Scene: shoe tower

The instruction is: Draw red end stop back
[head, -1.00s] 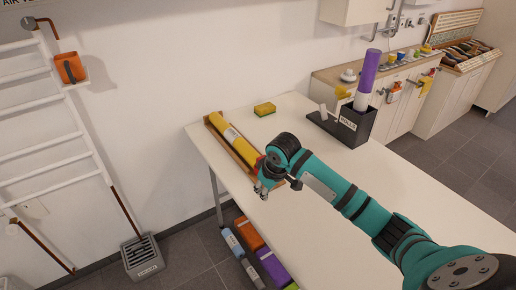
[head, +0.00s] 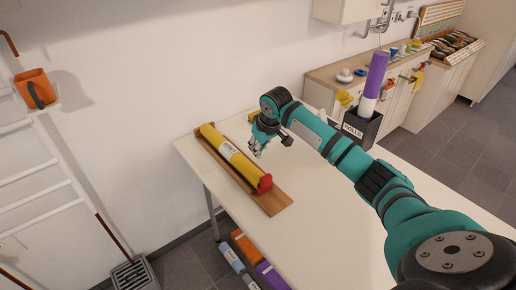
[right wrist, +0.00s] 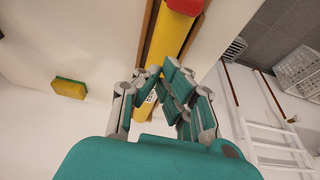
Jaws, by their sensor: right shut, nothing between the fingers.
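The red end stop (head: 265,183) caps the near end of a yellow roll (head: 228,153) with a white label. The roll lies in a wooden trough (head: 272,203) on the white table. My left gripper is not in view.
A yellow-green sponge (right wrist: 68,88) lies on the table, mostly behind my arm in the head view. A dark box (head: 362,127) with a purple roll (head: 376,75) stands at the table's far right. The table's front right (head: 330,235) is clear.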

